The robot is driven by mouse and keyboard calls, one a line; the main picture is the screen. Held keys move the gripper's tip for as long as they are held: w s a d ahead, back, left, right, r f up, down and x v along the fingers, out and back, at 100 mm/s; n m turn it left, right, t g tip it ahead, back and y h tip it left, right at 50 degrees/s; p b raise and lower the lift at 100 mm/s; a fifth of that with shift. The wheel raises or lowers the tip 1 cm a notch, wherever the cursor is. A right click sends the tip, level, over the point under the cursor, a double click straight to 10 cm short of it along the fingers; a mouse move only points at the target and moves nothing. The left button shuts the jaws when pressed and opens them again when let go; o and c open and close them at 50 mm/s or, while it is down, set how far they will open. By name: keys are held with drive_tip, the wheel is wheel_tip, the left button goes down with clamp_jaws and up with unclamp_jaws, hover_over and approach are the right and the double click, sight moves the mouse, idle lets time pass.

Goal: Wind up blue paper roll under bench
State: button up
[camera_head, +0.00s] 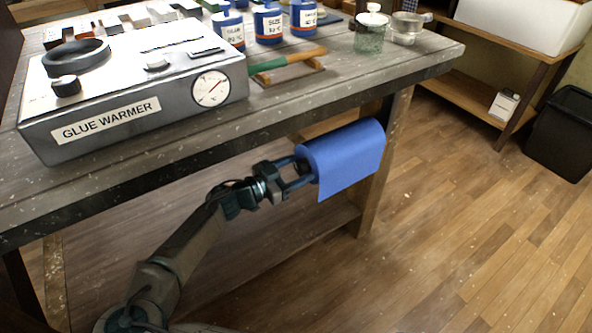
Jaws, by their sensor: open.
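The blue paper roll (345,152) is mounted under the right part of the bench (300,118), lying sideways. A loose flap of blue paper hangs from its lower side. My gripper (304,172) is open at the left end of the roll, with its fingers pointing right toward that end. The fingertips overlap the roll's left edge in this view. I cannot tell whether they touch it. The roll's holder and core are mostly hidden.
A bench leg (383,180) stands behind the roll. A lower shelf (270,240) runs beneath. Open floor lies right.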

drive_tip(key=c, duration=1)
drive_tip(key=shift+o, duration=0.2)
